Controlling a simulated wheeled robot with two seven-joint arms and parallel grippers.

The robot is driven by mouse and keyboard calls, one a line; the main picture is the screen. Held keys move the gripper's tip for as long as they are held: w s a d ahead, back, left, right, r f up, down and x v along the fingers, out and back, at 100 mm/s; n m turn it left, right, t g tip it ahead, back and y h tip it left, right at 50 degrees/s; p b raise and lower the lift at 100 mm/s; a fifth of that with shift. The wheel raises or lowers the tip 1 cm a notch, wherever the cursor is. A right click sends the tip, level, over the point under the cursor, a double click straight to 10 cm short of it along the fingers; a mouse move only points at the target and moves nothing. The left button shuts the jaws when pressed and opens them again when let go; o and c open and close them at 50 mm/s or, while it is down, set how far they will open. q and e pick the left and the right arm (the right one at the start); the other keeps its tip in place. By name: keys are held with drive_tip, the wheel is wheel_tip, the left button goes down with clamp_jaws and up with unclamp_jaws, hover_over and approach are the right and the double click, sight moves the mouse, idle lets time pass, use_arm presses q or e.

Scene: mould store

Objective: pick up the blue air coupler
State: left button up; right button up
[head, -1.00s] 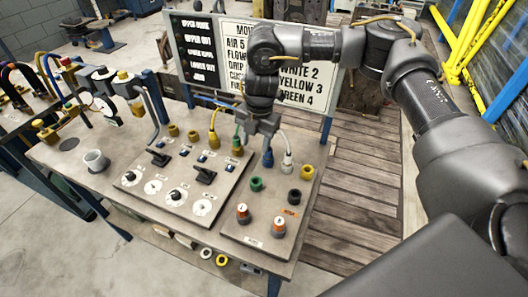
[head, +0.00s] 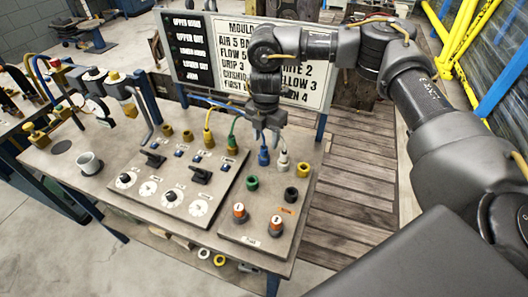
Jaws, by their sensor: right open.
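The blue air coupler (head: 264,156) stands upright on the right-hand panel of the bench, between the green coupler (head: 232,144) and the white coupler (head: 283,161). My right gripper (head: 266,135) is open and points down just above the blue coupler. Its fingers hide the coupler's upper end, and I cannot tell whether they touch it. A yellow coupler (head: 208,138) stands further left. My left gripper is not in view.
The panel (head: 225,228) also holds green, black and yellow sockets and two orange-topped knobs (head: 239,210). Black levers (head: 155,160) and dials stand to the left, with a cup (head: 89,162) beyond. A sign board (head: 225,50) rises behind the gripper.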

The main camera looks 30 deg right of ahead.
sight(264, 146)
drive_tip(key=shift+a+f, duration=0.15)
drive_tip(key=shift+f, duration=0.3)
wheel_tip(264, 146, down, 4)
drive_tip(key=shift+a+f+p, duration=0.1)
drive_tip(key=shift+f+p, duration=0.05)
drive_tip(key=shift+p, duration=0.3)
clamp_jaws()
